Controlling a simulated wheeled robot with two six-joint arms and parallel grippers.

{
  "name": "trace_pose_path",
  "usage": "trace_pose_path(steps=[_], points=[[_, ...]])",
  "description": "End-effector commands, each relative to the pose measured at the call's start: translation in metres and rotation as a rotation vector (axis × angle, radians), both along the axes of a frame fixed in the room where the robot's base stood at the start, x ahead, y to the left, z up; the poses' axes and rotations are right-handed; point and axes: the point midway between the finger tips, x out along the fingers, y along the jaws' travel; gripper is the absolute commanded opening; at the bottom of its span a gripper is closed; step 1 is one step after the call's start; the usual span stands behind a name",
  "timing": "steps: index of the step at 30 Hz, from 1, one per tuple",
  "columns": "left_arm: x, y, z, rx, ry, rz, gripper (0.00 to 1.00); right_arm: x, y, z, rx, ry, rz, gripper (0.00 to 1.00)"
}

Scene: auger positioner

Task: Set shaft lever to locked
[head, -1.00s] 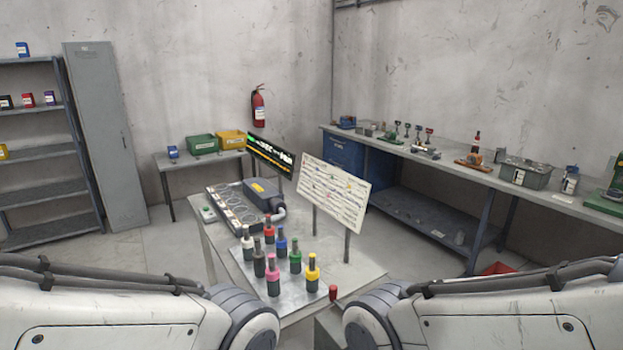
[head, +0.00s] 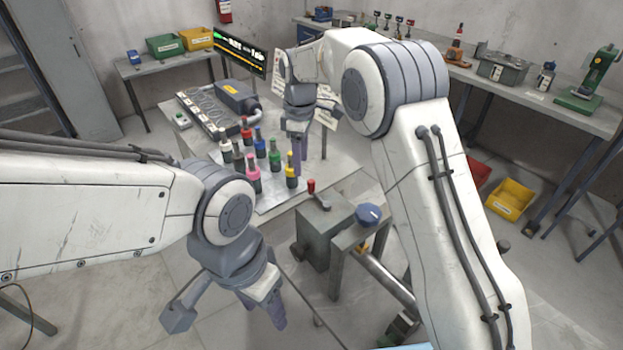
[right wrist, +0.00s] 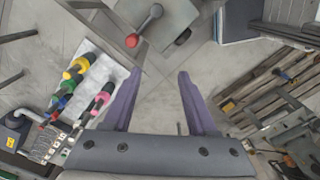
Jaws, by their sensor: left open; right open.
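A grey box-shaped machine (head: 318,232) stands at the front of the work table. On its top is a short lever with a red knob (head: 311,186); it also shows in the right wrist view (right wrist: 132,40), with a dark arm running up and right from the knob. No locked marking is legible. My right gripper (head: 297,152) is open and empty, pointing down above the table, behind the lever in the head view. In the right wrist view its fingers (right wrist: 159,88) are apart, below the red knob. My left gripper (head: 226,312) is open and empty over the floor at front.
A blue round knob (head: 368,214) tops a grey stand beside the machine, with a metal shaft (head: 385,278) running to the lower right. Several coloured bottles stand on a tray (head: 268,203) near my right gripper. A dark display (head: 240,53) stands behind. A yellow bin (head: 510,199) is on the floor.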

Motion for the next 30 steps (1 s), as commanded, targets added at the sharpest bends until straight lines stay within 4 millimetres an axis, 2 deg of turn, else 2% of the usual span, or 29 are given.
trace_pose_path(steps=[1, 3, 7, 13, 24, 30], points=[[0.000, 0.000, 0.003, 0.000, 0.000, 0.000, 0.58, 0.016, -0.009, -0.009, -0.005, 0.003, 0.025, 0.58], [0.000, 0.000, 0.004, 0.000, 0.000, 0.000, 0.58, 0.032, -0.018, -0.018, -0.010, 0.002, 0.064, 0.58], [0.000, 0.000, 0.004, 0.000, 0.000, 0.000, 0.58, 0.047, -0.029, -0.027, -0.015, 0.002, 0.107, 0.58], [0.000, 0.000, 0.009, 0.000, 0.000, 0.000, 0.58, 0.050, -0.031, -0.042, -0.016, 0.006, 0.119, 0.58], [0.000, 0.000, 0.032, 0.000, 0.000, -0.001, 0.58, 0.049, -0.031, -0.108, -0.015, 0.005, 0.117, 0.58], [0.000, 0.000, 0.039, 0.000, 0.000, -0.003, 0.58, 0.049, -0.031, -0.129, -0.014, 0.003, 0.117, 0.58]])
